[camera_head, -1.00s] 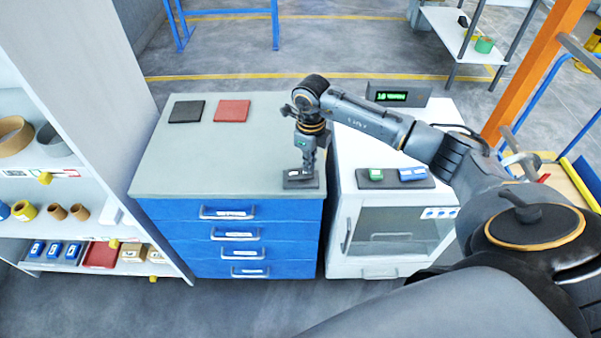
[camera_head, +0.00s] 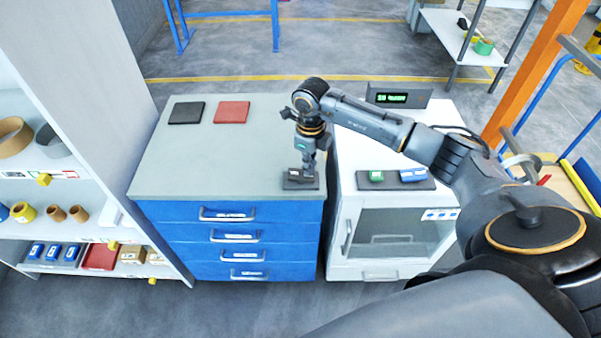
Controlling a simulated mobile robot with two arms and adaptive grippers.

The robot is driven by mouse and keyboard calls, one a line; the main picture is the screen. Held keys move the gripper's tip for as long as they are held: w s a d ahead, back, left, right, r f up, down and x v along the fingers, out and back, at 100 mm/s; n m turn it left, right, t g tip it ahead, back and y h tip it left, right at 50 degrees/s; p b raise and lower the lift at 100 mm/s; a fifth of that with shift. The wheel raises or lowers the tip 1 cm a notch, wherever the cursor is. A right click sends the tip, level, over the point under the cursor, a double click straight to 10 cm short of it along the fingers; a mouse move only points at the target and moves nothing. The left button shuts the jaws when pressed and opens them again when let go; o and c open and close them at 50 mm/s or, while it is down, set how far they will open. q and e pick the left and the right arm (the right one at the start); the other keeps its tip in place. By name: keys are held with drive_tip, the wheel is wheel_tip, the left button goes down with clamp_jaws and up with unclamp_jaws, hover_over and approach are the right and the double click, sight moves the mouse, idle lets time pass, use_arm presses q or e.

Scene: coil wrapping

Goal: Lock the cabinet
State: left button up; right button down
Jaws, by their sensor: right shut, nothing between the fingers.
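The blue drawer cabinet (camera_head: 185,239) with a grey top stands at the centre left, and its drawers look shut. A small dark block with a pale label (camera_head: 293,174) sits on a dark pad (camera_head: 301,185) at the top's front right corner. My right gripper (camera_head: 308,170) points down at this block, close to its right side. It is shut with nothing in it, and I cannot tell if it touches the block. No part marked as a lock can be made out. My left gripper is not in view.
A white cabinet (camera_head: 372,274) with a glass door stands to the right, bearing a dark tray (camera_head: 395,186) with a green and a blue item and a display (camera_head: 398,96). Black (camera_head: 187,112) and red (camera_head: 231,112) pads lie on the grey top. Shelves (camera_head: 80,228) stand at left.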

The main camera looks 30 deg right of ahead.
wheel_tip(320, 180, up, 6)
drive_tip(key=p, duration=0.3)
drive_tip(key=shift+r+p, duration=0.25)
drive_tip(key=shift+p, duration=0.05)
idle(0.4)
